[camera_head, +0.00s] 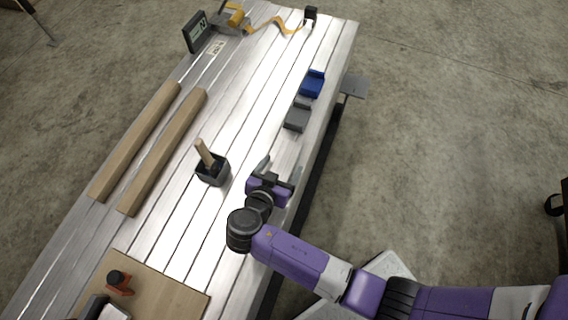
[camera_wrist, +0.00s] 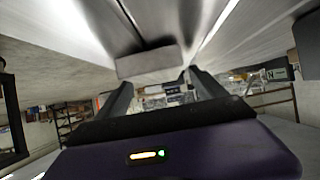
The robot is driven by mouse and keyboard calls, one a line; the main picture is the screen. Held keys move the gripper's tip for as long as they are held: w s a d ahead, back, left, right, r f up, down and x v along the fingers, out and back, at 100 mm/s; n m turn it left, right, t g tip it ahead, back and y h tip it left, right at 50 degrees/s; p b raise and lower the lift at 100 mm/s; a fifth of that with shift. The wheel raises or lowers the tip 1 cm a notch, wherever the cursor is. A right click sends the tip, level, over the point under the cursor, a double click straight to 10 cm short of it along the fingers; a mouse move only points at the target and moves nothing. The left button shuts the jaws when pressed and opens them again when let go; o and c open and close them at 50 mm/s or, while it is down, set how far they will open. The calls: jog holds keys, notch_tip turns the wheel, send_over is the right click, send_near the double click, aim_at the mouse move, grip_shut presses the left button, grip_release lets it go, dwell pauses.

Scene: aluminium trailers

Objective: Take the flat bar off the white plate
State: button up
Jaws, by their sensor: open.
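My gripper (camera_head: 279,169) is low over the right side of the slatted aluminium bed, its two dark fingers apart and pointing toward the far end. In the wrist view my gripper (camera_wrist: 160,82) is open, with a grey block (camera_wrist: 150,62) ahead, roughly between the fingertips. I cannot tell whether they touch it. It looks like the grey block (camera_head: 297,118) in the head view, which stands beyond the fingers with a gap. I cannot make out a flat bar or a white plate with certainty in either view.
A blue block (camera_head: 312,83) stands beyond the grey one. A dark holder (camera_head: 212,172) with a wooden handle is left of my gripper. Two wooden beams (camera_head: 137,140) (camera_head: 165,152) lie further left. A wooden board (camera_head: 165,285) is at the near end. Bare slats lie between.

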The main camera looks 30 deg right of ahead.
jog(key=shift+w+d+f, duration=0.25)
jog(key=shift+d, duration=0.1)
grip_shut()
jog(key=shift+r, duration=0.1)
